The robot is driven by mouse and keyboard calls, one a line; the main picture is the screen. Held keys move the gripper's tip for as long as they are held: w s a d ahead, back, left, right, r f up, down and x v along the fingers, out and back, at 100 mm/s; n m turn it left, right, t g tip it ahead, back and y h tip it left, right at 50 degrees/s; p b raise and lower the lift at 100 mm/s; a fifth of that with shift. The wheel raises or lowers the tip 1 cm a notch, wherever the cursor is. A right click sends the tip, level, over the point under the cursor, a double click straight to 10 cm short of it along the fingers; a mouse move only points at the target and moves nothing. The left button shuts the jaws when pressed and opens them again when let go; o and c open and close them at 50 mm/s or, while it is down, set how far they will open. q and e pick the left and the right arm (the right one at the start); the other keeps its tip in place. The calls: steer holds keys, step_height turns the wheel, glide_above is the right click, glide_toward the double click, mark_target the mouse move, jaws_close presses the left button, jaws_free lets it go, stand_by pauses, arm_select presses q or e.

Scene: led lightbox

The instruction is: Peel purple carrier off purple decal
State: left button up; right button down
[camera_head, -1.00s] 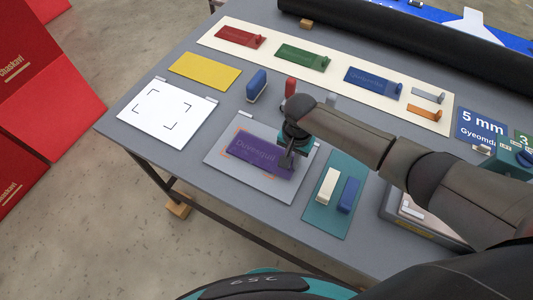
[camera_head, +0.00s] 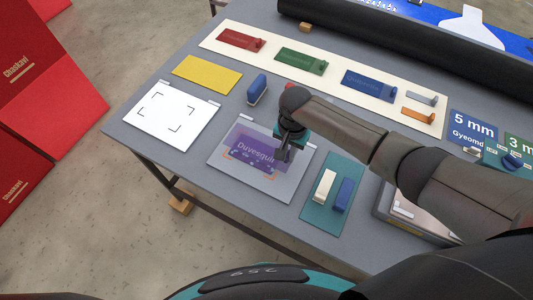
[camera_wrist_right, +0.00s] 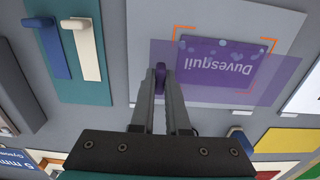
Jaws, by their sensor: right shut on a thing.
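A purple decal (camera_head: 245,152) lettered "Duvesquil" lies on a grey panel (camera_head: 220,165) between orange corner marks. The decal also shows in the right wrist view (camera_wrist_right: 222,62), upside down. The purple carrier (camera_wrist_right: 280,88) is a translucent sheet that overlaps the decal and reaches past it; its height above the panel is hard to tell. My right gripper (camera_head: 284,158) is at the decal's right end in the head view. Its fingers are shut on the carrier's dark purple tab (camera_wrist_right: 160,78). My left gripper is not in view.
A teal mat (camera_head: 333,212) with a cream and a blue tool lies right of the panel. A white sheet (camera_head: 150,130) with black corner marks and a yellow sheet (camera_head: 206,74) lie left and behind. A cream strip (camera_head: 265,62) holds red, green and blue decals. A black roll (camera_head: 420,45) lies behind.

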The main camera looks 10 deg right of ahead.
steer(key=shift+w+a+r, duration=0.15)
steer(key=shift+a+r, duration=0.05)
steer(key=shift+r, duration=0.6)
steer(key=shift+w+a+r, duration=0.1)
steer(key=shift+a+r, duration=0.1)
steer(key=shift+r, duration=3.6)
